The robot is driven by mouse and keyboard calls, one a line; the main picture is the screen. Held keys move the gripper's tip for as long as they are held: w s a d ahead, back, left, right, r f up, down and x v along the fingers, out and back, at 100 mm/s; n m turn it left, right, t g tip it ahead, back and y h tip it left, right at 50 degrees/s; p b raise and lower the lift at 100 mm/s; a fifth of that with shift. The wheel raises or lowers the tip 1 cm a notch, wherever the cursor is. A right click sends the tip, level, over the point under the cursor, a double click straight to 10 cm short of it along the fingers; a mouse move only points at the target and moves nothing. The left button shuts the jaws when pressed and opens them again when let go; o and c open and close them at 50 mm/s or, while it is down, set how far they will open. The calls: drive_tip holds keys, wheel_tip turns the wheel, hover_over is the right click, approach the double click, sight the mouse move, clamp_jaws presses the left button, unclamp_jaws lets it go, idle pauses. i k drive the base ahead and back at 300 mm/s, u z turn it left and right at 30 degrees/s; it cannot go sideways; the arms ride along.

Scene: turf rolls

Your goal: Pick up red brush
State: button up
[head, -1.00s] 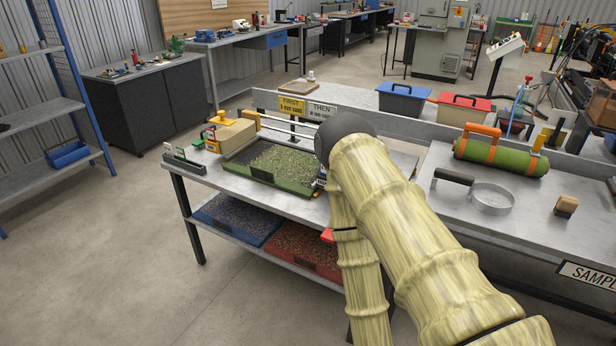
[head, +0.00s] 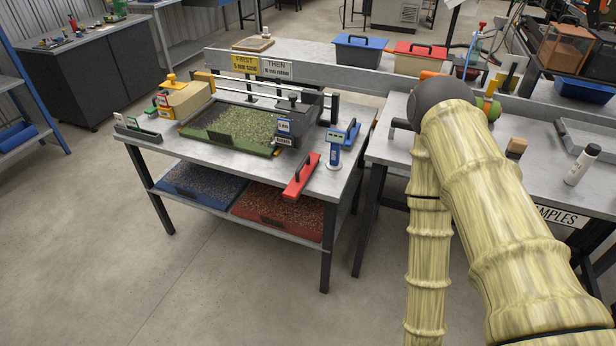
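The red brush (head: 301,177), a long red block with a dark handle on top, lies at the front right edge of the left table (head: 225,155). One end of it reaches over the table edge. Nothing touches it that I can see. My arm is to its right, in front of the right table, and is clear of the brush in the picture. My gripper is not visible in the head view, so its state and its distance from the brush are hidden.
A green tray of granules (head: 235,130) sits left of the brush, and a small blue device (head: 335,150) stands close on its right. Blue (head: 205,182) and red (head: 278,212) trays are on the shelf below. Floor in front is clear.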

sight(305, 171)
drive_tip(key=u, duration=0.5)
drive_tip(key=k, duration=0.6)
drive_tip(key=u, duration=1.2)
drive_tip(key=i, duration=1.4)
drive_tip(key=z, duration=1.05)
drive_tip(key=i, duration=0.4)
drive_tip(key=z, duration=0.35)
